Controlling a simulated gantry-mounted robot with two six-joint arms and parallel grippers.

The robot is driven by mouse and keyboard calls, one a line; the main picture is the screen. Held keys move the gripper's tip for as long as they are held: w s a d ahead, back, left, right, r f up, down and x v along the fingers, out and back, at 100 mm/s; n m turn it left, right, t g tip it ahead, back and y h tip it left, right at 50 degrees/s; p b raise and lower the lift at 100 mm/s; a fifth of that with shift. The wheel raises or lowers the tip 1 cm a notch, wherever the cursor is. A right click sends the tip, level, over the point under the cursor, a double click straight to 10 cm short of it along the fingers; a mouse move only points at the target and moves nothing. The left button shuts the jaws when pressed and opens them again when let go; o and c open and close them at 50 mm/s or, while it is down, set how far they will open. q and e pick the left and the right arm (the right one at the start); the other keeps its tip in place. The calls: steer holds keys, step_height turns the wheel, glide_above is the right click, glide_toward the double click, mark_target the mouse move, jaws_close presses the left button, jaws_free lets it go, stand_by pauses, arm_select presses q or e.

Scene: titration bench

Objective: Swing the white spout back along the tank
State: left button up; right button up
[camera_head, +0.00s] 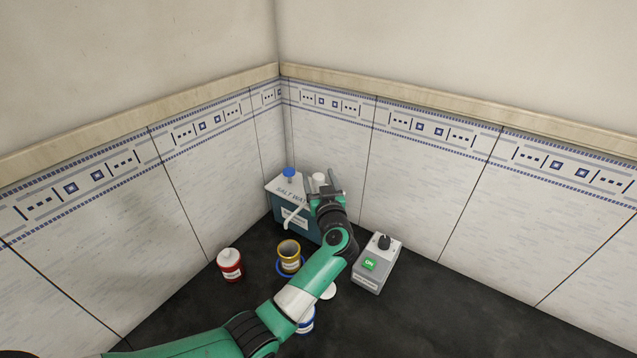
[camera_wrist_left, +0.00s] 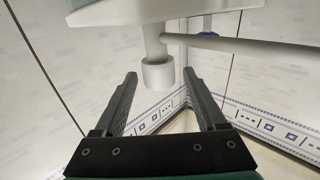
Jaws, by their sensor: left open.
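In the left wrist view, which looks upside down, the spout (camera_wrist_left: 250,46) is a pale rod running right from a post with a white round cap (camera_wrist_left: 158,75). My left gripper (camera_head: 324,188) is at the tank's right end. Its open jaws (camera_wrist_left: 162,84) point towards the cap, with a finger to either side; contact cannot be told. My right gripper is out of view.
A blue knob (camera_head: 289,173) stands on the tank top. A yellow-rimmed cup (camera_head: 289,257) on a blue ring, a red jar (camera_head: 230,264) and a grey control box (camera_head: 377,265) with a green ON label stand nearby. My left arm partly covers a blue-and-white jar (camera_head: 307,321).

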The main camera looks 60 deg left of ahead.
arm_select(q)
steer(key=shift+w+a, duration=0.1)
steer(key=shift+a, duration=0.3)
jaws_close()
stand_by(1.2)
